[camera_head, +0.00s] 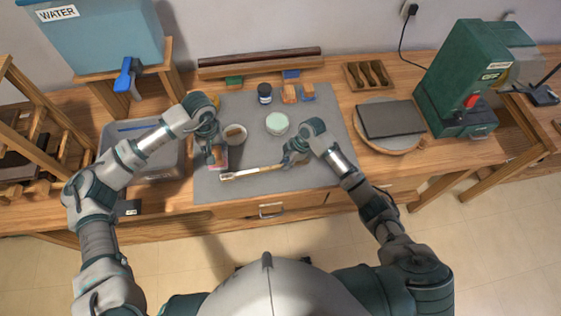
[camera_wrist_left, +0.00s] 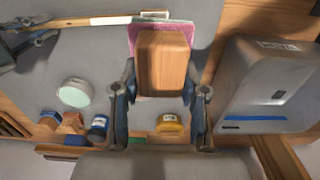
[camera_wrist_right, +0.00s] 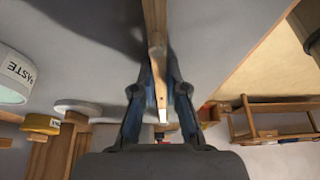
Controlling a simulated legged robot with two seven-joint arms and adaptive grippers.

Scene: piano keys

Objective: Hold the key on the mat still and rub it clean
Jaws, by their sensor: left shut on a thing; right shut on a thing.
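The piano key (camera_head: 258,170) is a long narrow wooden bar with a paler left end. It lies across the front of the grey mat (camera_head: 300,188). My right gripper (camera_head: 292,160) is shut on its right part; the right wrist view shows the bar (camera_wrist_right: 154,30) between the fingers. My left gripper (camera_head: 214,152) is shut on a wooden block (camera_wrist_left: 163,62) with a pink pad (camera_wrist_left: 202,32) under it. The block is at the key's left end, and the pad overlaps that end in the left wrist view. I cannot tell whether they touch.
A grey tub (camera_head: 160,172) is left of the mat. A dark slab (camera_head: 390,118) and green machine (camera_head: 462,85) are at right.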

